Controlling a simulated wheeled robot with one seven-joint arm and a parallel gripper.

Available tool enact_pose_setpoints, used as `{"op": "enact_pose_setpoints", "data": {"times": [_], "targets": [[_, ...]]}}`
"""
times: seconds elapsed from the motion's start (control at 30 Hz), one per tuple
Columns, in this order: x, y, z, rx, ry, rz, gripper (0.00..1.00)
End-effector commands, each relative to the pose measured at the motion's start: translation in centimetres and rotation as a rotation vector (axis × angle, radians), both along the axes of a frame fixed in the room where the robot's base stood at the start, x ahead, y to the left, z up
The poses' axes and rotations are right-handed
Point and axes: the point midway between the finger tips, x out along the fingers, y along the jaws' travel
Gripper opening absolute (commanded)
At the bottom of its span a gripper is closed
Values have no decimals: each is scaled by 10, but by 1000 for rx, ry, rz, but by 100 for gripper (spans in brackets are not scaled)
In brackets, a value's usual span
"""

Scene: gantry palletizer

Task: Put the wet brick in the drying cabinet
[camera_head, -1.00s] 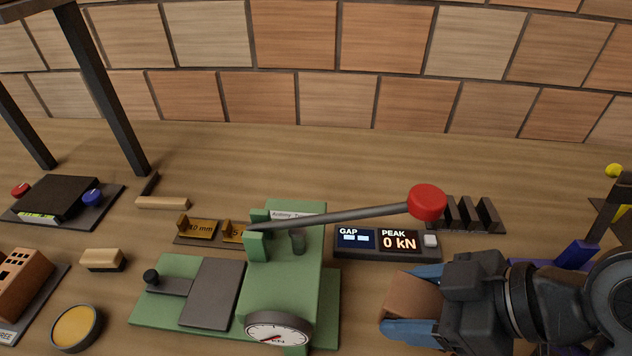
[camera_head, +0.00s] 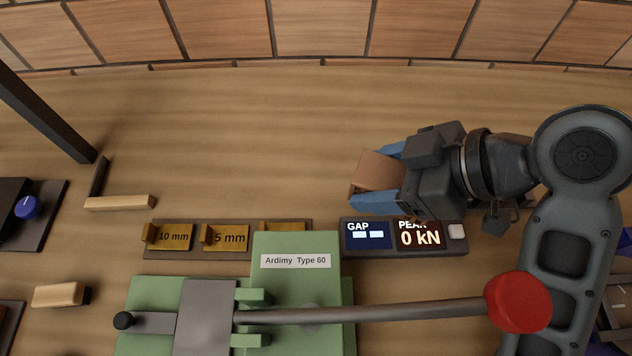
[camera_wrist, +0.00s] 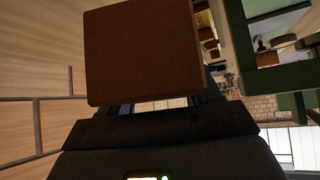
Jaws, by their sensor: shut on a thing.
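The brown brick (camera_head: 378,172) is held between the blue fingers of my gripper (camera_head: 377,177), above the bench behind the press and its display. It also fills the upper middle of the wrist view (camera_wrist: 142,52). I cannot tell from its surface whether it is wet. The gripper is shut on it and points to the left in the head view. No drying cabinet can be made out for certain in these frames.
A green press (camera_head: 296,262) with a long lever and red knob (camera_head: 518,302) stands in front. The GAP/PEAK display (camera_head: 404,238) reads 0 kN. Gauge blocks (camera_head: 225,238) lie to its left. A dark post (camera_head: 45,110) rises at left. The bench behind is clear.

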Motion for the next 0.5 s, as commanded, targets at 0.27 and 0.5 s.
{"op": "enact_pose_setpoints", "data": {"times": [0.27,0.5], "targets": [[32,48,-33,0,2,5,12],[55,79,-56,0,0,3,12]]}}
